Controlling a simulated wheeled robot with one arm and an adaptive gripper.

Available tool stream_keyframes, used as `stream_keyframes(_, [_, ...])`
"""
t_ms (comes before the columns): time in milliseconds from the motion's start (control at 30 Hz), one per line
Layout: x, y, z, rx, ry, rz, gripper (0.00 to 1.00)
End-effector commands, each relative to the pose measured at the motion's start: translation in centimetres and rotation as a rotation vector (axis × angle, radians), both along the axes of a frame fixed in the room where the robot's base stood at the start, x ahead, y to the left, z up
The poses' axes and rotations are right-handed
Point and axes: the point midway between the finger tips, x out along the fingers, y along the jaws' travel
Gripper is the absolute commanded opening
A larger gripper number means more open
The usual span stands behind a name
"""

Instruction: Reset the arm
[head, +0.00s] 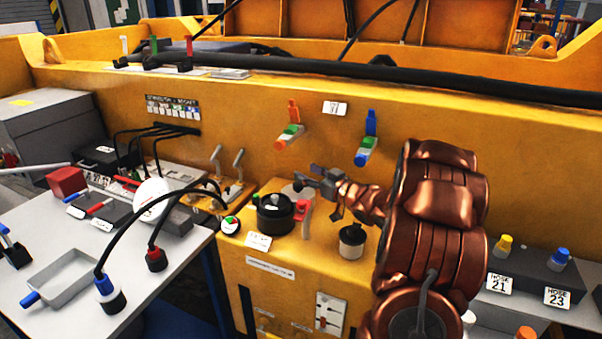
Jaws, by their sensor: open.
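My copper-coloured arm comes in from the lower right and reaches left over the yellow machine's ledge (340,270). My gripper (308,176) is at its end, small and dark, pointing left. It is open, and nothing shows between its fingers. It appears in front of the yellow wall (240,130), above and to the right of a round black pot (275,214) and a red lever (303,212). I cannot tell whether it touches anything. My arm hides part of the wall and ledge to the right.
A dark knob (351,240) stands close below my arm. A table (185,250) with a grey tray (62,279) and cabled plugs is at left. Labelled hose blocks (530,272) sit at right.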

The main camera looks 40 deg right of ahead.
Motion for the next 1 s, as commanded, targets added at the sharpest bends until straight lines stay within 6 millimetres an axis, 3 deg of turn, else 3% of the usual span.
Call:
stream_keyframes(200, [-0.9, -0.1, 0.1, 0.0, -0.002, -0.001, 0.56])
stream_keyframes(767, [-0.9, -0.1, 0.3, 0.0, -0.002, 0.0, 0.56])
stream_keyframes(1000, [-0.9, -0.1, 4.4, 0.0, -0.002, 0.0, 0.56])
